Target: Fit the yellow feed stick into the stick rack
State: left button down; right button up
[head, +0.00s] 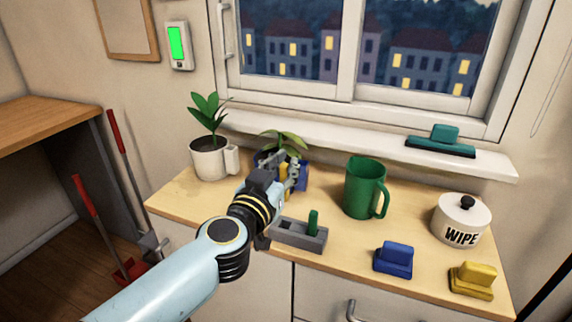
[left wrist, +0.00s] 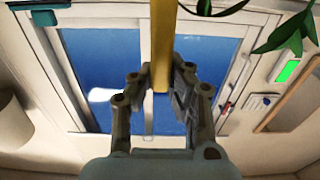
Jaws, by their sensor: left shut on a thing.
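The yellow feed stick (left wrist: 163,45) is between the fingers of my left gripper (left wrist: 162,80), which is shut on it. In the head view my left gripper (head: 284,172) is over the back of the counter, and only a little of the yellow stick shows between its fingers. The grey stick rack (head: 287,233) lies on the counter in front of the gripper, to its lower right. A green stick (head: 313,222) stands upright in the rack's right end, and an opening shows to its left. My wrist is close to the rack's left end. My right gripper is not in view.
A potted plant (head: 212,157) and a smaller plant (head: 284,139) stand at the back. A blue object (head: 303,178) is partly hidden behind the gripper. Right of the rack are a green mug (head: 363,187), blue block (head: 393,260), yellow block (head: 471,281) and WIPE jar (head: 461,222).

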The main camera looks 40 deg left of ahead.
pick_arm(q)
jog(key=shift+r, duration=0.1)
jog(key=shift+d, duration=0.15)
jog(key=shift+r, duration=0.1)
jog(key=shift+f, duration=0.2)
notch_tip(320, 180, down, 4)
jog(key=b, duration=0.3)
jog(key=shift+f, duration=0.25)
jog(key=shift+f+b, duration=0.45)
jog(key=shift+b, duration=0.1)
jog(key=shift+f, duration=0.1)
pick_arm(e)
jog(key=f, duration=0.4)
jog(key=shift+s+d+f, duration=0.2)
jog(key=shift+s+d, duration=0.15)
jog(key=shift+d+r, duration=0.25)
